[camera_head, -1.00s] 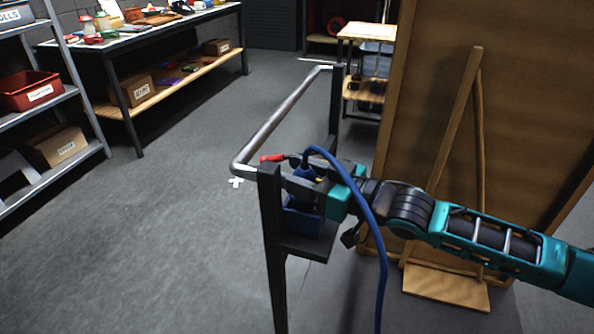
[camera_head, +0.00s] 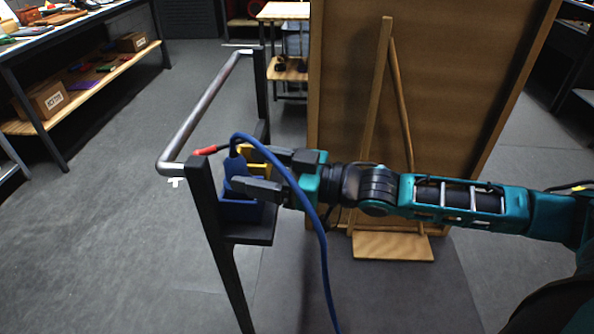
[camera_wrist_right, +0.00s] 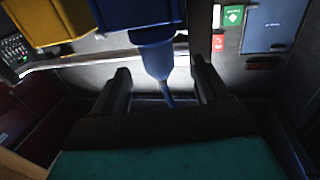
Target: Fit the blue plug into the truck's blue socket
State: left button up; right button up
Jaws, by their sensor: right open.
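The truck (camera_head: 209,220) has a black frame, a grey handle bar and a small bracket holding its sockets. The blue socket (camera_head: 242,211) is a dark blue box on the bracket; it also shows at the top of the right wrist view (camera_wrist_right: 128,12). The blue plug (camera_head: 234,166) stands upright at the socket, and in the wrist view (camera_wrist_right: 157,58) its wide end meets the socket. How deep it sits cannot be told. My right gripper (camera_head: 249,169) is open, its fingers on either side of the plug with gaps visible in the wrist view. My left gripper is not in view.
A blue cable (camera_head: 318,250) arcs from the plug over my right gripper and down. A yellow socket (camera_head: 256,158) sits just behind the blue one, with a red-ended black lead (camera_head: 204,151) near it. A brown board (camera_head: 450,90) stands behind my arm. Floor to the left is clear.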

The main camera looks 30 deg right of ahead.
jog(key=p+v, duration=0.1)
jog(key=v, duration=0.6)
jog(key=shift+d, duration=0.25)
dwell(0.4)
